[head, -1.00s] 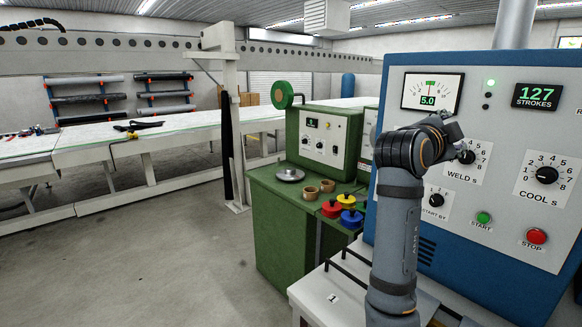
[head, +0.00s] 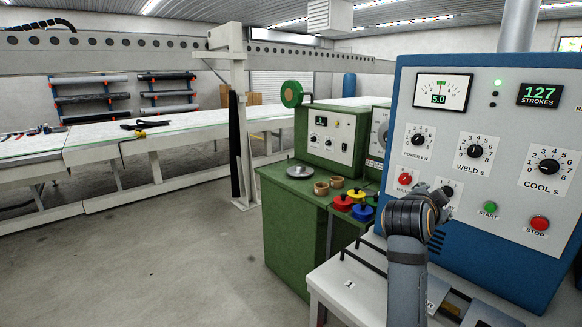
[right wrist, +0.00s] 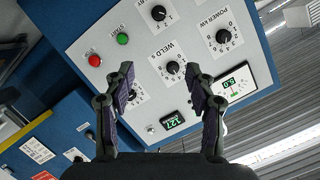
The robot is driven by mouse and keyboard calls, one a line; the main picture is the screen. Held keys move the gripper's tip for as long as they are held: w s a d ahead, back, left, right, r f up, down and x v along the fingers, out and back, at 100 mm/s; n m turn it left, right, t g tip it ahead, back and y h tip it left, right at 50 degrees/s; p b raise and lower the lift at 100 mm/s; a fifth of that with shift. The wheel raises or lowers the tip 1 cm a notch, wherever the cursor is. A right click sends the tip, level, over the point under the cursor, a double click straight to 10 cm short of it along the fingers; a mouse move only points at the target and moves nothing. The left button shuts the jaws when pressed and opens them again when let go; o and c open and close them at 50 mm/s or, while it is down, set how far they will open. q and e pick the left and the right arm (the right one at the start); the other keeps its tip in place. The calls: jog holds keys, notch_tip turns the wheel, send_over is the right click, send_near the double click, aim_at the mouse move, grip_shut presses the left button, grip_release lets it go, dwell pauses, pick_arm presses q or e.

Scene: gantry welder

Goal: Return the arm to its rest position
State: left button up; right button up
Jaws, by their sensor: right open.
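My right arm rises from the bottom of the head view in front of the blue and white control panel (head: 505,120). Its grey wrist joint is in front of the panel's lower left, beside a small dial. The fingers of that gripper are hidden in the head view. In the right wrist view my right gripper (right wrist: 168,88) is open with nothing between its fingers. The panel (right wrist: 215,75) shows rotated beyond the fingers, with the WELD dial (right wrist: 173,67) between them. My left gripper is not in view.
A white table (head: 345,285) stands below the panel. A green cabinet (head: 285,225) left of it holds a metal disc (head: 300,171), two brown rings and red, yellow and blue knobbed pieces. Long white tables (head: 110,145) run behind. The floor at left (head: 150,250) is clear.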

jog(key=s+a+f+n+g+y, duration=0.15)
jog(key=s+f+n, duration=0.25)
jog(key=f, duration=0.8)
jog(key=s+a+f+n+g+y, duration=0.1)
jog(key=s+f+n+y, duration=0.3)
jog(key=f, duration=0.7)
jog(key=s+a+f+n+g+y, duration=0.25)
jog(key=s+f+n, duration=0.25)
jog(key=s+f, duration=0.45)
jog(key=s+a+f+n+g+y, duration=0.2)
jog(key=s+a+f+n+g, duration=0.3)
jog(key=s, duration=0.8)
jog(key=s+d+f+m+t+b, duration=0.1)
jog(key=d+f+b, duration=0.15)
jog(key=f, duration=1.45)
jog(key=s+d+f+m+b, duration=0.1)
jog(key=f+b, duration=0.2)
jog(key=f, duration=1.4)
pick_arm(q)
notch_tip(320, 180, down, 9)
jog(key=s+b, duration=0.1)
jog(key=b, duration=0.2)
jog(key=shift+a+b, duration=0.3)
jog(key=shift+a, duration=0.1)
pick_arm(e)
jog(key=s+d+f+g, duration=0.1)
jog(key=s+f, duration=1.7)
jog(key=shift+s+d+f, duration=0.2)
jog(key=shift+f, duration=0.2)
